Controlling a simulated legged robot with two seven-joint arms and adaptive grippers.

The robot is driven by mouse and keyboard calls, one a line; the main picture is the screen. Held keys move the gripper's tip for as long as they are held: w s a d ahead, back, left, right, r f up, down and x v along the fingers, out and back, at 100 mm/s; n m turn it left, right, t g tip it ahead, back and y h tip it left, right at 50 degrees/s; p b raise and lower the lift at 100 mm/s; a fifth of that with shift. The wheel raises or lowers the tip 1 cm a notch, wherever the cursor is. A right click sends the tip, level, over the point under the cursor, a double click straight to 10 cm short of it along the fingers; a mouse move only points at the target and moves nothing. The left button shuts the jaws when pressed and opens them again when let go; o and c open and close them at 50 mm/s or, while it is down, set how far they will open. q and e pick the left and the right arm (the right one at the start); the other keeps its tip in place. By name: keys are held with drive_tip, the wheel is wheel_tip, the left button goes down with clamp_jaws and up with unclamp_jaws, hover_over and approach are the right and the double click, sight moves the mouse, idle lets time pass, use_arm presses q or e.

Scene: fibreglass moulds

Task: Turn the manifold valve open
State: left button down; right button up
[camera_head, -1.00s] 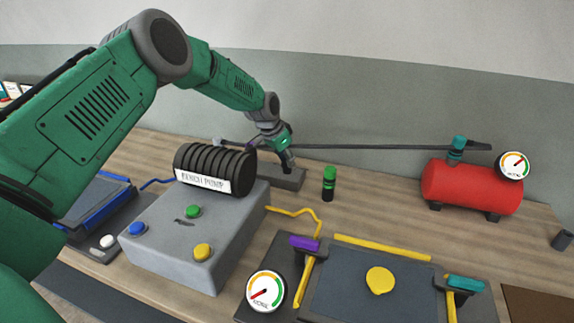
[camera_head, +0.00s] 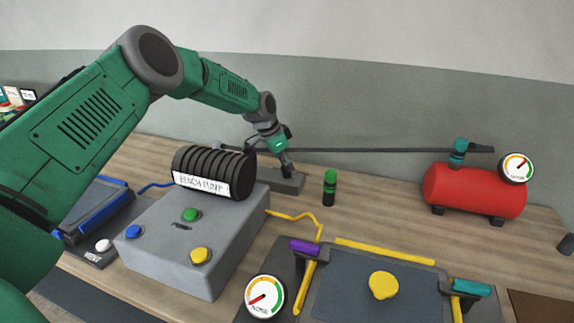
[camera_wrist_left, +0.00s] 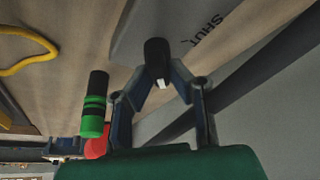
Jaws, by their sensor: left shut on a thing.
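The manifold (camera_head: 293,186) is a low grey block on the bench behind the pump. In the left wrist view its grey body (camera_wrist_left: 190,22) carries the word SHUT. A black valve handle (camera_wrist_left: 157,52) with a small white mark stands on it. My left gripper (camera_head: 287,172) reaches down to the block from above. In the left wrist view my left gripper (camera_wrist_left: 163,78) has its fingers closed on the black handle. In the head view the gripper mostly hides the handle. My right gripper is not in view.
A grey bench pump (camera_head: 185,240) with coloured buttons stands left of centre. A black-and-green cylinder (camera_head: 329,188) stands close right of the manifold. A red tank (camera_head: 474,190) with a gauge (camera_head: 516,167) stands at the right. A dark flat mould (camera_head: 372,285) lies in front. A dark pipe (camera_head: 390,150) runs behind.

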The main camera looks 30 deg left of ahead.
use_arm(q)
drive_tip(key=c, duration=1.5)
unclamp_jaws()
drive_tip(key=shift+s+f, duration=0.25)
drive_tip(key=shift+f, duration=0.15)
drive_tip(key=shift+c, duration=0.2)
drive_tip(key=shift+w, duration=0.15)
drive_tip(key=shift+w+a, duration=0.1)
drive_tip(key=shift+a+r, duration=0.2)
drive_tip(key=shift+r, duration=0.3)
drive_tip(key=v, duration=1)
drive_tip(key=shift+r, duration=0.35)
drive_tip(key=shift+a, duration=0.15)
drive_tip(key=shift+f, duration=0.1)
